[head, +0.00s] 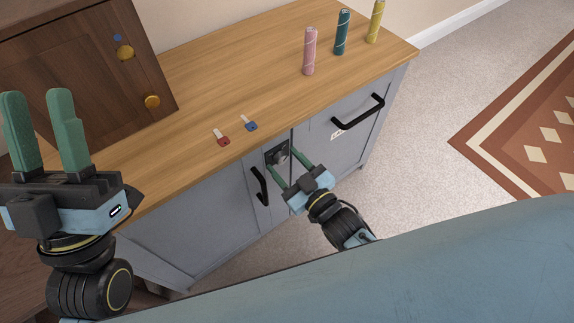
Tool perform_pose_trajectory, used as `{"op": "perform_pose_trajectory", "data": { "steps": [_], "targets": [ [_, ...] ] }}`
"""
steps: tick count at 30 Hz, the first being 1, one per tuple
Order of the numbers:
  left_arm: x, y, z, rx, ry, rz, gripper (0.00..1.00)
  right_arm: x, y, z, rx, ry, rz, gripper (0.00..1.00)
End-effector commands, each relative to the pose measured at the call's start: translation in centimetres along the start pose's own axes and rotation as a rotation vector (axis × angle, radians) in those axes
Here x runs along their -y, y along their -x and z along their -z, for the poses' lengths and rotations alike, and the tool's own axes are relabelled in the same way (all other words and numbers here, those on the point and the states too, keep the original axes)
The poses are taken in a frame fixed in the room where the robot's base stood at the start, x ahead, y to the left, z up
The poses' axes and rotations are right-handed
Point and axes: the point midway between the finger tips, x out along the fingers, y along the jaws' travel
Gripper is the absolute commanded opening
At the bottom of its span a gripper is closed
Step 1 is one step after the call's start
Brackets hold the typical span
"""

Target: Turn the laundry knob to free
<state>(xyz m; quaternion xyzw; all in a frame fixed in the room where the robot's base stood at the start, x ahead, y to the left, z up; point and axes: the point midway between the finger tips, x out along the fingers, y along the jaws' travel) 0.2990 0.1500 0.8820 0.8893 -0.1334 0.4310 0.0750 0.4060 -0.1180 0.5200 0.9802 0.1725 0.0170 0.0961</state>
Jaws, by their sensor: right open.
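A dark metallic knob (282,156) sits on a dark square plate at the top of the grey cabinet front, just under the wooden countertop. My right gripper (284,163) is at the plate, with its green fingers spread apart on either side of the knob. I cannot tell whether the fingers touch it, and the knob's pointer and any lettering are too small to read. My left gripper (38,100) is raised at the left, its two green fingers pointing up, open and empty, away from the knob.
The countertop (215,85) holds a red-ended piece (223,140), a blue-ended piece (250,125) and pink, teal and yellow cylinders (310,52). Black handles (260,186) flank the knob. A brown wooden cabinet (75,65) stands at the left. Carpet (440,120) is clear at right.

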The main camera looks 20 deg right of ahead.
Motion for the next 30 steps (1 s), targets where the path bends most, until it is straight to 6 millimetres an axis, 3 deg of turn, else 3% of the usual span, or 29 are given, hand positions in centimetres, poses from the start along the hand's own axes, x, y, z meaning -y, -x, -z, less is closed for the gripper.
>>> {"op": "perform_pose_trajectory", "data": {
  "steps": [8, 19, 30],
  "targets": [
    [-0.01, 0.0, 0.11, -0.008, 0.0, 0.0, 0.36, 0.01, -0.12, 0.03, 0.0, 0.0, 0.0, 0.52],
    [0.01, -0.01, 0.1, -0.007, -0.001, 0.0, 0.36, 0.01, -0.09, 0.01, 0.0, 0.0, 0.0, 0.07],
    [0.01, -0.34, -0.74, 0.077, 0.001, 0.002, 0.36, 0.0, -0.09, 0.13, 0.002, 0.072, 0.0, 0.07]
  ]
}}
